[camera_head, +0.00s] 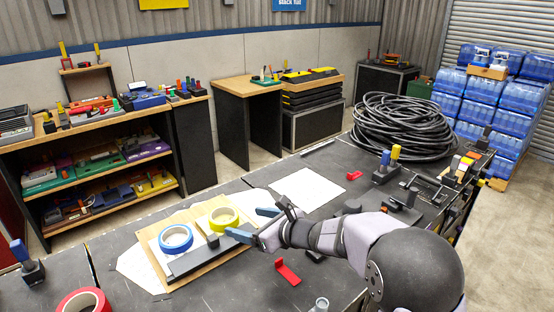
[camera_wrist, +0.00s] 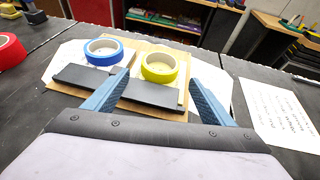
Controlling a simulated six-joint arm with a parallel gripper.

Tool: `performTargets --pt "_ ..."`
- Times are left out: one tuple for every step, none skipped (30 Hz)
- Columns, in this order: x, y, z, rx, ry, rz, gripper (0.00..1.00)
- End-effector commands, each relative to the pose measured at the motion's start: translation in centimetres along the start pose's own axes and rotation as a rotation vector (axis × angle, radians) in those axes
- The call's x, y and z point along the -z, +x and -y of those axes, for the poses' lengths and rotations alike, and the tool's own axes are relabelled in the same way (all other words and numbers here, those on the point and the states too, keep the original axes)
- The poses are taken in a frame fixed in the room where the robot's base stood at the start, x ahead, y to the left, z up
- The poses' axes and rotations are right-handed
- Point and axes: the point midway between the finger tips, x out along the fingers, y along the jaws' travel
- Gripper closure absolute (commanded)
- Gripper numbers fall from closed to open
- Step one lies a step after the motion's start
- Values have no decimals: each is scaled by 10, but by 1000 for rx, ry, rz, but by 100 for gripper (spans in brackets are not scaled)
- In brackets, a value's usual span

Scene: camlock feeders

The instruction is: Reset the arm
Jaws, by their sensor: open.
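My gripper (camera_head: 243,221) reaches over the dark workbench from the right, its two blue fingers apart. In the wrist view, the open gripper (camera_wrist: 160,82) has nothing held between its fingers. Beyond and below the fingers lies a wooden board (camera_head: 150,237) with a blue tape roll (camera_head: 176,238), a yellow tape roll (camera_head: 223,218) and a long dark bar (camera_head: 195,262). These also show in the wrist view as the blue roll (camera_wrist: 103,51), the yellow roll (camera_wrist: 159,67) and the bar (camera_wrist: 150,92). Whether the fingers touch anything is hard to tell.
A red bracket (camera_head: 287,272) lies near my arm, and a red tape roll (camera_head: 84,301) sits at the front left. A white sheet (camera_head: 308,189) lies behind the gripper. A black cable coil (camera_head: 405,125) and several camlock feeder parts (camera_head: 405,203) occupy the bench's right side.

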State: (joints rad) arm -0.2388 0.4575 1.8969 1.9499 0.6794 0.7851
Motion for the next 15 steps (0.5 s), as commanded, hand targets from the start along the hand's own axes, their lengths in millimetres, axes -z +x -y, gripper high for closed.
performTargets --pt "-2 -4 0 -6 -13 0 23" --pt "-2 -7 -1 -13 -24 -1 23" --pt "-4 -13 -3 -26 -44 -2 23" --pt "-5 -18 -4 -36 -63 -5 23" --pt "-6 -24 -6 -51 -85 -8 23" --pt "-6 -33 -10 -73 -118 -14 23" --pt "-6 -42 -13 -93 -146 -20 23" --pt "-5 -50 -17 -115 -176 -28 23" --pt "-3 -63 -22 -147 -217 -41 23" --pt "-1 -74 -27 -175 -250 -53 23" --pt "2 -86 -33 -203 -283 -66 23" --pt "8 -102 -40 -244 -326 -88 23" --pt "12 -114 -46 -276 -358 -107 23" --pt "18 -127 -52 -308 -388 -128 23" --pt "27 -145 -60 -352 -426 -158 23"
